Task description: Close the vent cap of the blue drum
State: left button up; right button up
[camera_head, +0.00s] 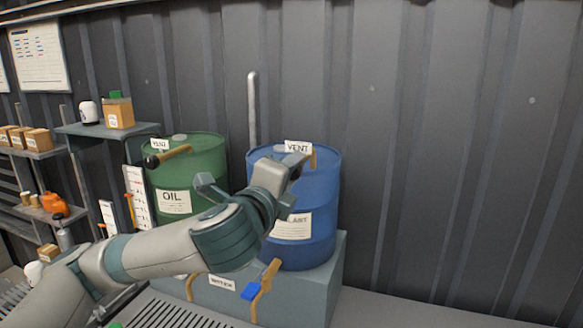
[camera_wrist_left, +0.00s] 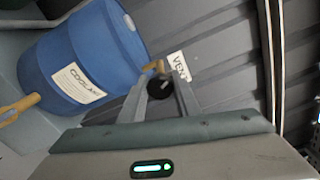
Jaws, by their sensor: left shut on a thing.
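The blue drum (camera_head: 322,190) stands on a grey plinth, right of the green drum. It also fills the upper left of the left wrist view (camera_wrist_left: 85,55). A white VENT sign (camera_head: 298,147) stands at its top, and it shows in the left wrist view too (camera_wrist_left: 179,66). The vent cap's tan lever (camera_head: 313,158) is partly hidden behind my left gripper (camera_head: 297,167). In the left wrist view its black round end (camera_wrist_left: 160,84) sits between the fingers of my left gripper (camera_wrist_left: 161,88), which is shut on it. My right gripper is not in view.
The green OIL drum (camera_head: 190,180) has its own tan lever with a black end (camera_head: 167,156). Below the drums, a tan tap with a blue handle (camera_head: 262,283) sticks out from the plinth (camera_head: 318,295). Shelves stand at the left. A ribbed wall is behind.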

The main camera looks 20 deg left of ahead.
pick_arm(q)
jog(key=m+p, duration=0.1)
jog(key=m, duration=0.4)
jog(key=shift+r, duration=0.15)
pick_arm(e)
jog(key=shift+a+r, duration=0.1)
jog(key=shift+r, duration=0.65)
pick_arm(q)
jog(key=shift+m, duration=0.4)
jog(key=o, duration=1)
jog(key=shift+w, duration=0.1)
jog(key=shift+o, duration=0.2)
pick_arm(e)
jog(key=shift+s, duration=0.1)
